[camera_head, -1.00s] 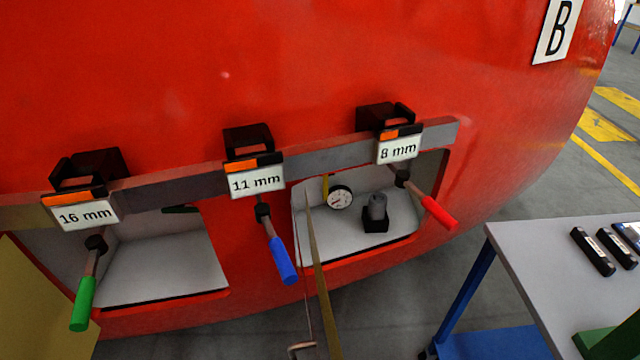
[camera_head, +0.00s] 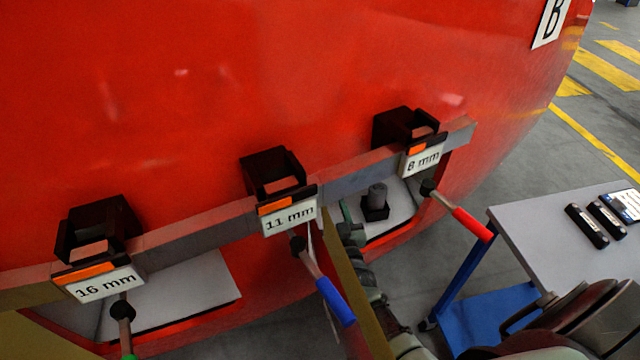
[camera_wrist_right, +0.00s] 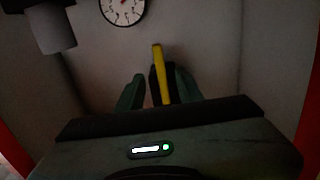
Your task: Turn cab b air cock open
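The air cock's yellow lever (camera_wrist_right: 157,60) stands upright in the right wrist view, in front of a dark body inside the pale compartment. My right gripper (camera_wrist_right: 159,80) is open, with one finger on each side of the lever; whether either finger touches it I cannot tell. In the head view my right gripper (camera_head: 346,214) reaches into the hatch opening behind the yellowish door edge (camera_head: 352,285), and the lever is hidden there. The round gauge (camera_wrist_right: 123,8) shows at the top of the wrist view. My left gripper is not in view.
A dark cylinder fitting (camera_head: 376,198) stands beside my right gripper in the compartment. A rail (camera_head: 360,178) above carries tools with red (camera_head: 472,224) and blue (camera_head: 335,302) handles. A grey table (camera_head: 540,245) with black items stands at the right.

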